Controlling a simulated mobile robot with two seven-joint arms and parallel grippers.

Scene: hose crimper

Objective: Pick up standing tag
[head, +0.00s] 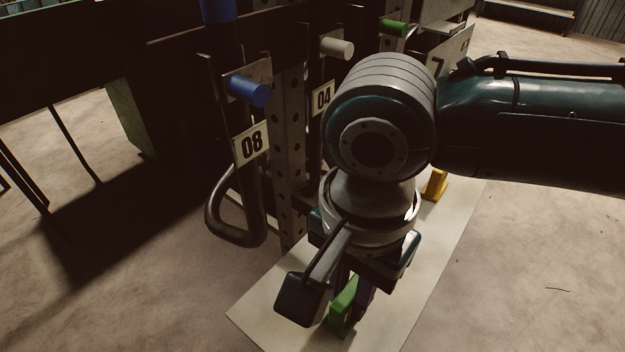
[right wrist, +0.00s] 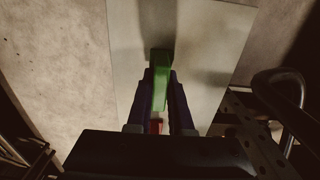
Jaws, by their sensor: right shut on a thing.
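A green tag (head: 344,306) stands on the pale board (head: 262,322) low in the head view. It also shows in the right wrist view (right wrist: 160,66), between the dark fingers. My right gripper (head: 352,296) points down over the board and is shut on the green tag. In the right wrist view the right gripper (right wrist: 160,92) has one finger on each side of it. Part of the tag is hidden behind the fingers and wrist. I cannot tell whether its foot touches the board. My left gripper is not in view.
A perforated upright (head: 290,150) carries pegs and plates marked 08 (head: 251,143) and 04 (head: 322,97), left of my arm. A bent metal handle (head: 215,215) hangs there. A yellow block (head: 434,186) stands farther back. A small red thing (right wrist: 156,126) shows between the fingers.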

